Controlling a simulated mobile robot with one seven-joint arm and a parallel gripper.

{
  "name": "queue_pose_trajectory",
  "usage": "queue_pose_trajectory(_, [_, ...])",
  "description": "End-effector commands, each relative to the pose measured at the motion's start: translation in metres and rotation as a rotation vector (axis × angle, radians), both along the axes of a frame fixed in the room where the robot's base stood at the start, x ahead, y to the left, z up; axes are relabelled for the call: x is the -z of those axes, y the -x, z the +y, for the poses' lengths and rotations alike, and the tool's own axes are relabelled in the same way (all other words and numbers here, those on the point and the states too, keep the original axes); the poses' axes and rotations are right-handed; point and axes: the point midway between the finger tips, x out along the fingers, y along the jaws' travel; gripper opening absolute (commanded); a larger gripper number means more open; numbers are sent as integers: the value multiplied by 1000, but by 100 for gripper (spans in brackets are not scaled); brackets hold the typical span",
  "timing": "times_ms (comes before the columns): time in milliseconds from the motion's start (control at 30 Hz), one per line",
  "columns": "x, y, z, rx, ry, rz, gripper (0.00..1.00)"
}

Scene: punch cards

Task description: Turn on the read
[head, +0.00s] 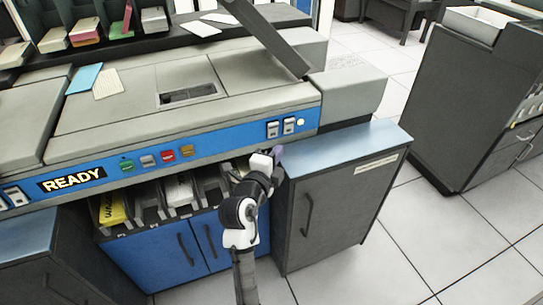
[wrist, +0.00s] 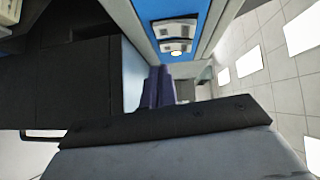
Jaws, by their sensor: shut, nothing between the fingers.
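The card machine has a blue front panel (head: 225,137) with two pale rocker switches near its right end, a left one (head: 272,130) and a right one (head: 289,126). A small round white button or lamp (head: 301,121) is beside them. The switches (wrist: 175,28) and the bright white round part (wrist: 176,54) also show at the top of the wrist view. I cannot read any label by them. My gripper (head: 278,153) is shut and empty, below the switches and apart from them. Its purple-grey fingers (wrist: 158,87) show in the wrist view.
A READY sign (head: 72,180) and several coloured buttons, including a green one (head: 127,165), are farther left on the panel. A grey cabinet with a pale blue top (head: 350,150) stands below right. Another dark cabinet (head: 450,100) stands right, across open tiled floor.

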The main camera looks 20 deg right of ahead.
Motion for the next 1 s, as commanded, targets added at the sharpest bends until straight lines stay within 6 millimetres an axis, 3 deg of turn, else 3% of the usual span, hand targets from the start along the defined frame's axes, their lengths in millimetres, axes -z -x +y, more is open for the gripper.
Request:
queue_pose_trajectory(200, [10, 39, 38, -4, -1, 1, 0])
queue_pose_trajectory(400, [11, 63, 60, -3, 0, 0, 0])
queue_pose_trajectory(600, [10, 72, 68, 0, 0, 0, 0])
queue_pose_trajectory(1000, [10, 72, 68, 0, 0, 0, 0])
